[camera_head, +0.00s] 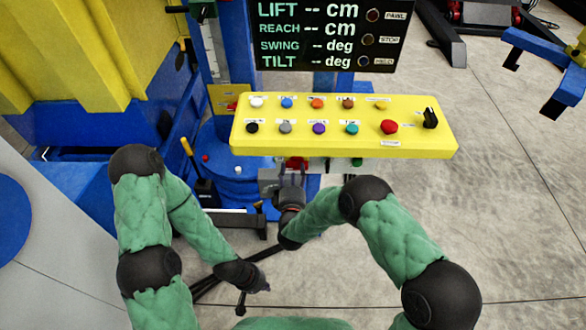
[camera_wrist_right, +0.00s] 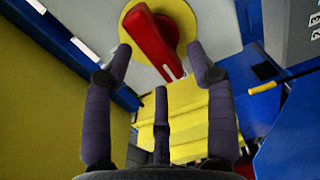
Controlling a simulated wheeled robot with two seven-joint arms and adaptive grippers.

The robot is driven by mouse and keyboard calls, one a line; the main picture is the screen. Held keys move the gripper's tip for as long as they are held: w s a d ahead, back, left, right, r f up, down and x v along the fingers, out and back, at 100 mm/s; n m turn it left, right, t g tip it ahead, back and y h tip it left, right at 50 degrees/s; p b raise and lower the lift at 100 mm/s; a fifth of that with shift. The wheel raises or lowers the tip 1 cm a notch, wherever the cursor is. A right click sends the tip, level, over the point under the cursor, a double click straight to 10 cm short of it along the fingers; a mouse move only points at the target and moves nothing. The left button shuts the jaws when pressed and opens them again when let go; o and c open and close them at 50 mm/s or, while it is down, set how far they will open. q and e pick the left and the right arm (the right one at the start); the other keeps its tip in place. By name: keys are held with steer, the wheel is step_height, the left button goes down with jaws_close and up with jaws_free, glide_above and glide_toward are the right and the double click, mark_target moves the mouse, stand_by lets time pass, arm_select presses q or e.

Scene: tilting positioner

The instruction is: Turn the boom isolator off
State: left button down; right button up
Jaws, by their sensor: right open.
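The likely boom isolator is a red rotary handle (camera_wrist_right: 150,38) on a yellow round plate (camera_wrist_right: 186,20), seen at the top of the right wrist view. Its long end points down and slightly right. My right gripper (camera_wrist_right: 160,58) is open, with its fingers spread either side of the handle's lower part and a third finger below; I cannot tell whether any finger touches it. In the head view my right gripper (camera_head: 291,172) is under the yellow control panel, where a bit of red (camera_head: 297,162) shows. My left gripper (camera_head: 258,286) hangs low, its jaws unclear.
The yellow control panel (camera_head: 340,147) overhangs my right gripper and carries several coloured buttons and a black switch (camera_head: 430,118). A dark display (camera_head: 332,35) stands behind it. A blue drum base (camera_head: 238,185) is at the left. Open concrete floor (camera_head: 500,220) lies to the right.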

steer(key=s, duration=1)
steer(key=s+d+f+m+g+y+p, duration=0.1)
steer(key=s+d+f+m+g, duration=0.15)
steer(key=f+m+g, duration=0.35)
steer(key=s+d+f+m+g+y, duration=0.1)
steer(key=d+f+m+g, duration=0.25)
steer(key=f, duration=0.45)
steer(key=s+d+f+m+g+y, duration=0.1)
steer(key=s+m+g, duration=0.3)
steer(key=s, duration=0.5)
steer(key=s+d+f+m+g+y, duration=0.1)
steer(key=s+d+f+m+g, duration=0.1)
steer(key=s+d+m+g, duration=0.2)
steer(key=s+m, duration=0.3)
steer(key=s, duration=0.2)
steer(key=shift+f+p, duration=0.3)
steer(key=shift+p, duration=0.05)
